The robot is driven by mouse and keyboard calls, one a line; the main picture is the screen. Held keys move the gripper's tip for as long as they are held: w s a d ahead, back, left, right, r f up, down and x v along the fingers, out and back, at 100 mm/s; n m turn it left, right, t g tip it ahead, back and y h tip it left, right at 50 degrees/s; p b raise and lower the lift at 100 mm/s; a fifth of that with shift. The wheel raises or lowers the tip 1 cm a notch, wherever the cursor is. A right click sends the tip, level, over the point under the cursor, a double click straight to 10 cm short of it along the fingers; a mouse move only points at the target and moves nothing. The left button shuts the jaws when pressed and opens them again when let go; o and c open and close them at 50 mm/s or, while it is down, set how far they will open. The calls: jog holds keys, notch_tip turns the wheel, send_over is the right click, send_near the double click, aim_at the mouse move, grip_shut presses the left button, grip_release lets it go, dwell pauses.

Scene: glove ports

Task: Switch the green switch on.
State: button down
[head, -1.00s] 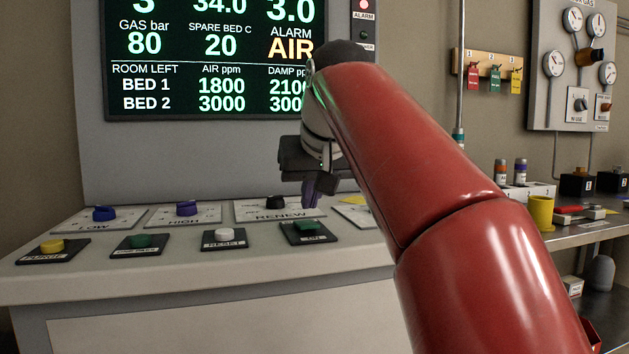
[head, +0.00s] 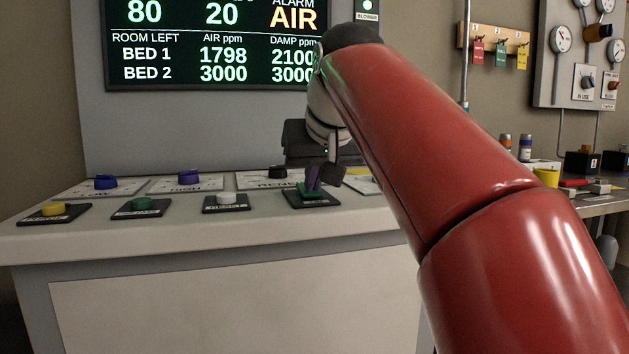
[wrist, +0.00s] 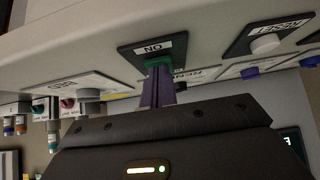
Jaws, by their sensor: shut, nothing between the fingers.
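The green switch (head: 306,192) is set in a dark plate marked ON at the front right of the sloped console. It also shows in the wrist view (wrist: 160,62), with the ON label beside it. My gripper (head: 312,182) is shut and empty, with its purple fingers pointing down at the switch. In the wrist view the fingertips (wrist: 158,76) meet or overlap the green rocker and hide part of it. I cannot tell its exact tilt. The BLOWER lamp (head: 367,4) at the top is lit green.
A white RESET button (head: 226,198), another green button (head: 144,204) and a yellow button (head: 53,208) lie left of the switch. Blue knobs (head: 190,176) and a black knob (head: 278,172) stand behind. The display (head: 210,55) reads AIR.

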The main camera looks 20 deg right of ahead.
jog(key=shift+r, duration=0.15)
jog(key=shift+r+p, duration=0.7)
jog(key=shift+p, duration=0.25)
jog(key=shift+r+p, duration=0.45)
jog(key=shift+p, duration=0.05)
jog(key=p+v, duration=0.4)
jog(key=v, duration=0.8)
jog(key=shift+s, duration=0.2)
jog(key=s+f+g, duration=0.1)
jog(key=s+f, duration=0.3)
jog(key=f, duration=0.8)
jog(key=s+f+g, duration=0.1)
jog(key=s+f, duration=0.4)
jog(key=f, duration=0.8)
jog(key=s+f, duration=0.4)
jog(key=f, duration=0.8)
jog(key=shift+s+f+g, duration=0.2)
jog(key=shift+f+g, duration=0.2)
